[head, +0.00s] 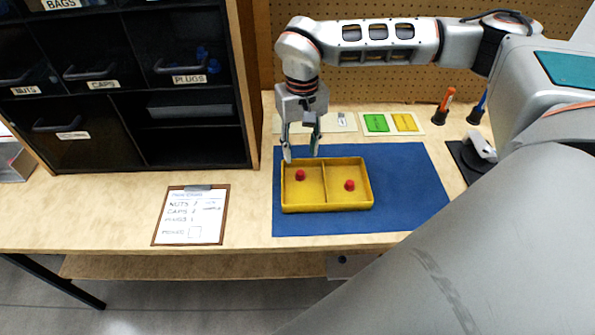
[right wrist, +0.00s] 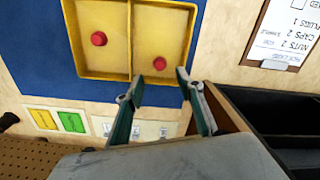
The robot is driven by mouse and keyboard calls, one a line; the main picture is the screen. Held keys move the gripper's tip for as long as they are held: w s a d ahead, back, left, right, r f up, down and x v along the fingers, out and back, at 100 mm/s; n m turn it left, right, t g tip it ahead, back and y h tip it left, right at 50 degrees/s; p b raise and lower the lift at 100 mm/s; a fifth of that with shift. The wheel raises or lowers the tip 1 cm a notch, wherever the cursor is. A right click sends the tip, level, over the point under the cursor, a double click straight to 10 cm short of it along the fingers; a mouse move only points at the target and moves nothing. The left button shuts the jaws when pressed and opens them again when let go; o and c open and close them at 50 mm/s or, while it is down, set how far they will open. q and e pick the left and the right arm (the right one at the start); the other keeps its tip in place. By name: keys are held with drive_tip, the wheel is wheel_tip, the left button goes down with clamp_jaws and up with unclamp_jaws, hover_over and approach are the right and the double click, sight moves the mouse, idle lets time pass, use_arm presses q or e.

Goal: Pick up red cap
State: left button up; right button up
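Two red caps lie in a yellow two-compartment tray (head: 322,209). One red cap (head: 300,175) is in the left compartment and the other red cap (head: 349,186) is in the right one. In the right wrist view they also show, the left-compartment cap (right wrist: 159,63) nearer my fingers. My right gripper (head: 301,156) is open and empty, above the tray's back left edge. In the right wrist view its two fingers (right wrist: 158,90) are spread apart, with nothing between them. My left gripper is not in view.
The tray sits on a blue mat (head: 415,190). A clipboard (head: 190,215) lies to the left. A black bin cabinet (head: 130,90) stands at the back left. The mat's right side is clear.

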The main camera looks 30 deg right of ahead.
sight(300, 171)
drive_tip(key=shift+d+f, duration=0.15)
drive_tip(key=shift+f, duration=0.7)
drive_tip(key=f, duration=0.3)
drive_tip(key=f+b, duration=0.1)
drive_tip(key=f, duration=0.2)
drive_tip(key=shift+w, duration=0.2)
drive_tip(key=shift+r, duration=0.1)
drive_tip(key=c, duration=0.7)
